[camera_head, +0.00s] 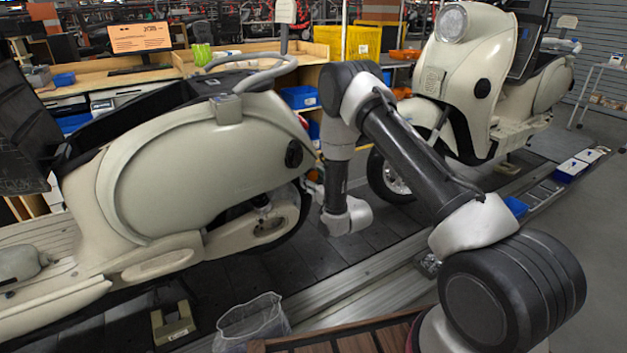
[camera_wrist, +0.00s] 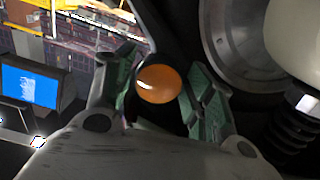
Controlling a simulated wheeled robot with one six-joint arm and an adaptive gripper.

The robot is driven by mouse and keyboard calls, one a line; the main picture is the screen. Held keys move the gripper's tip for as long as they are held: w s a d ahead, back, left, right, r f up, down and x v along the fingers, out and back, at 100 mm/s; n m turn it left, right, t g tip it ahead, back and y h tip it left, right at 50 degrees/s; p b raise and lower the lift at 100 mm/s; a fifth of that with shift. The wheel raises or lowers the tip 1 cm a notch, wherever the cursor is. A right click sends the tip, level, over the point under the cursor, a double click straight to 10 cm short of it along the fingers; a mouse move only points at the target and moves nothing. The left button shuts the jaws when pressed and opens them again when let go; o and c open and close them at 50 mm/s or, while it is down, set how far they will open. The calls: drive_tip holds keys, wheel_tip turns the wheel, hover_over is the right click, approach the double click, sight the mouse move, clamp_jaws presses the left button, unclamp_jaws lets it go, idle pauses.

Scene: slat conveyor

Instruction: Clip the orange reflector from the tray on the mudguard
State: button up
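The orange reflector (camera_wrist: 158,84) is a round disc, its face towards the wrist camera. My gripper (camera_wrist: 163,75) has its green-padded fingers closed in on either side of the disc, partly shut around it. A dark curved surface, seemingly the black mudguard (camera_wrist: 178,32), lies just beyond the reflector; I cannot tell whether they touch. In the head view, my wrist is low behind the tail of the left cream scooter (camera_head: 200,170), and the fingers are hidden there. A small blue tray (camera_head: 515,206) sits at the right, partly behind my arm.
A silver wheel hub (camera_wrist: 245,45) and a black spring (camera_wrist: 290,130) are close on the right of my gripper. A second scooter (camera_head: 465,70) stands behind on the slat conveyor (camera_head: 370,260). Blue-and-white boxes (camera_head: 571,168) lie at the right edge. A clear bin (camera_head: 252,318) stands in front.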

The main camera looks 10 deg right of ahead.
drive_tip(key=shift+o, duration=0.8)
